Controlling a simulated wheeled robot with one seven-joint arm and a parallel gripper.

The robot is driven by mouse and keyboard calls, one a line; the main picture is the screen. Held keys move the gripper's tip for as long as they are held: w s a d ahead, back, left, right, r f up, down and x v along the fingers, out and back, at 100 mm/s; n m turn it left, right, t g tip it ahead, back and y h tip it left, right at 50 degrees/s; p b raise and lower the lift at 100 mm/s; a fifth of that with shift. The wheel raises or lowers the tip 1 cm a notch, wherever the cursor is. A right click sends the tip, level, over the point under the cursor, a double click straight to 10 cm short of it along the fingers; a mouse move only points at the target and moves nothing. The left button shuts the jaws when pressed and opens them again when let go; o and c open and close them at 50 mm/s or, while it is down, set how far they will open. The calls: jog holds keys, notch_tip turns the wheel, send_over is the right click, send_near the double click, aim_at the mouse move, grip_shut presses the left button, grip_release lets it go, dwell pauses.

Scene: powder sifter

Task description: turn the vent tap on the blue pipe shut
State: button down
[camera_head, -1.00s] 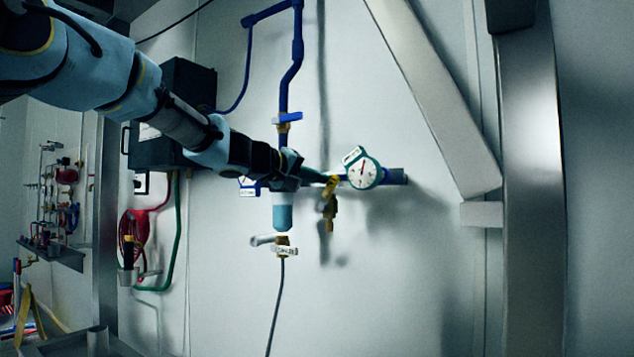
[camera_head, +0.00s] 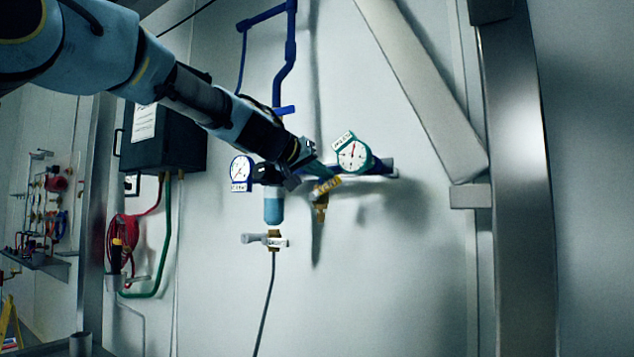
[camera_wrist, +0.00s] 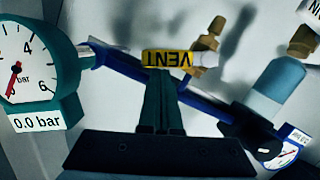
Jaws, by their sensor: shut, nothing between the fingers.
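The vent tap has a yellow lever marked VENT (camera_head: 327,186) and a brass body (camera_head: 320,208) below the blue pipe (camera_head: 375,170). In the wrist view, turned upside down, the yellow VENT lever (camera_wrist: 168,58) lies level across the picture, slanted to the blue pipe (camera_wrist: 205,98); its brass body (camera_wrist: 207,38) is beyond it. My gripper (camera_head: 322,172) is shut and empty at the pipe, by the yellow lever. In the wrist view my fingertips (camera_wrist: 162,70) end at the lever's edge; whether they touch it I cannot tell.
A green gauge (camera_head: 354,155) sits close right of my gripper, and a blue-rimmed gauge (camera_head: 241,172) is to the left. A pale blue bowl (camera_head: 273,208) and a grey-levered brass tap (camera_head: 274,240) hang below. The wall to the right is mostly clear.

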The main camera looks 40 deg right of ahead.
jog(key=shift+s+d+f+m+t+b, duration=0.1)
jog(key=shift+s+f+m+t+b, duration=0.15)
jog(key=shift+s+f+m+b, duration=0.25)
jog(key=shift+s+d+f+m+t+b, duration=0.15)
jog(key=shift+f+m+t+b, duration=0.2)
jog(key=shift+m, duration=0.35)
jog(key=shift+s+f+b, duration=0.1)
jog(key=shift+f+b, duration=0.1)
jog(key=shift+b, duration=0.25)
jog(key=shift+s, duration=0.1)
